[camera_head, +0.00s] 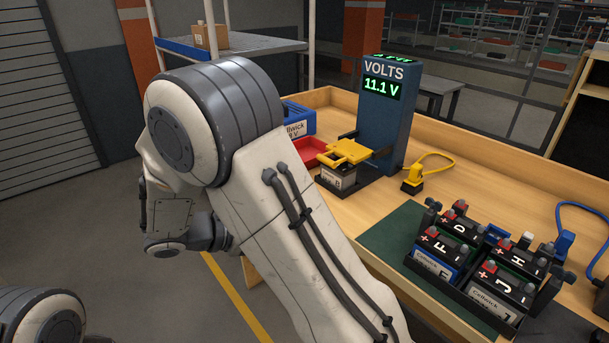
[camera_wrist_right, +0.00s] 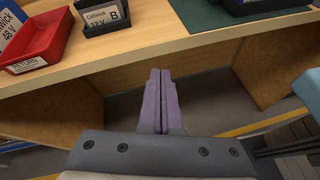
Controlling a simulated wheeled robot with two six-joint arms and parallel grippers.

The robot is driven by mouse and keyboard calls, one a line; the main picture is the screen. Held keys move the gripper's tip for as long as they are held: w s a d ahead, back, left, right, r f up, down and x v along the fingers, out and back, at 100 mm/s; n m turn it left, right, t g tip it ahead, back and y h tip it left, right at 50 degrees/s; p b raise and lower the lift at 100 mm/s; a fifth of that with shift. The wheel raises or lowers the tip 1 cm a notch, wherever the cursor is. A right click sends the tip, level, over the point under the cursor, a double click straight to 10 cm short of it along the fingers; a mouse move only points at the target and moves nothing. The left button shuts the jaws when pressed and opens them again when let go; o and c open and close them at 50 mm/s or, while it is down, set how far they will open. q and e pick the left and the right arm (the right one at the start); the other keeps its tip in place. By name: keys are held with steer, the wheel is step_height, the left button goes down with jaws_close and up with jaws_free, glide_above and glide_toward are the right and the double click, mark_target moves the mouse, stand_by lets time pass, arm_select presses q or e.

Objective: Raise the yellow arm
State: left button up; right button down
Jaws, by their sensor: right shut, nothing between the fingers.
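The yellow arm (camera_head: 345,151) is on the blue voltmeter post (camera_head: 386,115), whose display reads 11.1 V. It lies about level over a battery (camera_head: 337,178) in a black holder at the post's foot. In the right wrist view a battery marked B (camera_wrist_right: 103,18) shows at the top, its upper part cut off, and the yellow arm is out of view. My right gripper (camera_wrist_right: 160,76) is shut and empty, in front of the bench edge and apart from the battery. In the head view its fingers are hidden. My left gripper is not in view.
A red return tray (camera_wrist_right: 38,42) stands left of battery B. On the bench (camera_head: 480,170) are a yellow-cabled plug (camera_head: 413,182) and a black crate (camera_head: 445,287) of several batteries on a green mat (camera_head: 398,237). My right arm hides part of the bench's left end.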

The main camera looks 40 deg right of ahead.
steer(key=w+d+f+n+t+h, duration=0.1)
steer(key=w+d+n+h, duration=0.3)
steer(key=w, duration=0.5)
steer(key=shift+w+d+f+n+t+h+b, duration=0.3)
steer(key=shift+d+t+h+b, duration=0.15)
steer(key=shift+d+t+h, duration=0.45)
steer(key=shift+s+d, duration=0.1)
steer(key=d, duration=0.3)
steer(key=d+p, duration=0.1)
steer(key=d, duration=0.2)
steer(key=d+p, duration=0.1)
steer(key=d, duration=0.2)
steer(key=shift+w+d+r, duration=0.35)
steer(key=shift+d, duration=0.05)
steer(key=r, duration=0.1)
steer(key=r+p, duration=0.1)
steer(key=shift+d+r, duration=0.25)
steer(key=shift+r, duration=0.05)
steer(key=shift+d+r, duration=0.15)
steer(key=shift+r, duration=0.5)
steer(key=shift+w+p, duration=0.1)
steer(key=shift+p, duration=0.2)
